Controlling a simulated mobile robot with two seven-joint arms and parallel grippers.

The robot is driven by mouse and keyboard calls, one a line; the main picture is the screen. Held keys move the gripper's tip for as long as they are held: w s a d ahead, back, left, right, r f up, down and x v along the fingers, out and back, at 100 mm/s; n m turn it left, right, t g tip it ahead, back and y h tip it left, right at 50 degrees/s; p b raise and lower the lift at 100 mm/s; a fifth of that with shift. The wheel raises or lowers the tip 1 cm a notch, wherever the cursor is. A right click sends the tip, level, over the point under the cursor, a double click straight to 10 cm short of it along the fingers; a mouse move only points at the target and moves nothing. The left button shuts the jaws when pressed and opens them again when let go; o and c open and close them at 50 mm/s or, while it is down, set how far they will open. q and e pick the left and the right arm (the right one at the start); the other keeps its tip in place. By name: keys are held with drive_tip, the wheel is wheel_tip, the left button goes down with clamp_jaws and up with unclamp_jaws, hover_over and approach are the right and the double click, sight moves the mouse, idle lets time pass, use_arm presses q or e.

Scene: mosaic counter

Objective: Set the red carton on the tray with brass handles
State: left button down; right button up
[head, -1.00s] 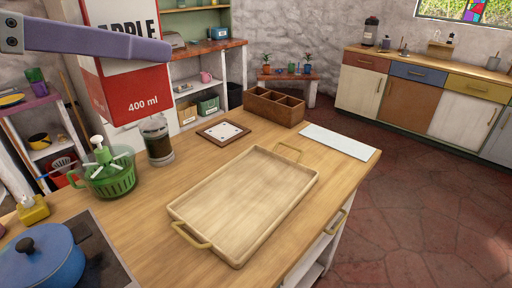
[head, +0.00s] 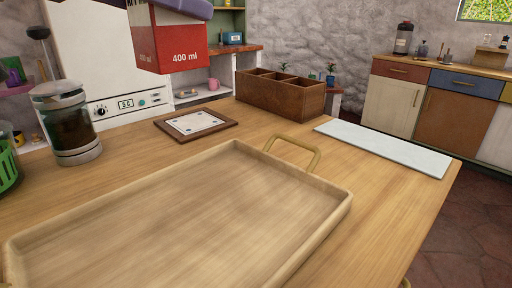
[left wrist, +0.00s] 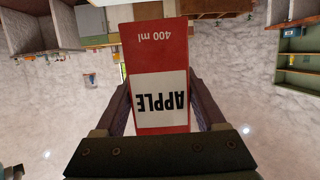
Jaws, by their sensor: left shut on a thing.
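The red and white apple carton (head: 172,42) hangs in the air at the top of the head view, its upper part cut off. My left gripper (head: 188,7) is shut on it; only a purple finger shows there. In the left wrist view the carton (left wrist: 160,50) sits between both fingers of my gripper (left wrist: 160,98). The wooden tray (head: 190,215) lies empty on the counter, below and nearer than the carton. Its far brass handle (head: 298,148) shows clearly; the near one is mostly out of frame. My right gripper is not in view.
A green basket (head: 8,168) shows at the left edge.

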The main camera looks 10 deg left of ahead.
use_arm(q)
drive_tip(key=shift+w+d+f+b, duration=0.1)
drive_tip(key=shift+w+f+b, duration=0.15)
drive_tip(key=shift+f, duration=0.25)
drive_tip(key=shift+w+f+b, duration=0.1)
drive_tip(key=shift+w+f, duration=0.1)
drive_tip(key=shift+f, duration=0.3)
drive_tip(key=shift+s+f+b, duration=0.1)
drive_tip(key=shift+f+b, duration=2.4)
drive_tip(key=shift+f, duration=6.75)
drive_tip(key=shift+f, duration=0.1)
unclamp_jaws()
drive_tip(key=shift+f, duration=0.1)
drive_tip(key=v, duration=0.6)
drive_tip(key=shift+v, duration=0.85)
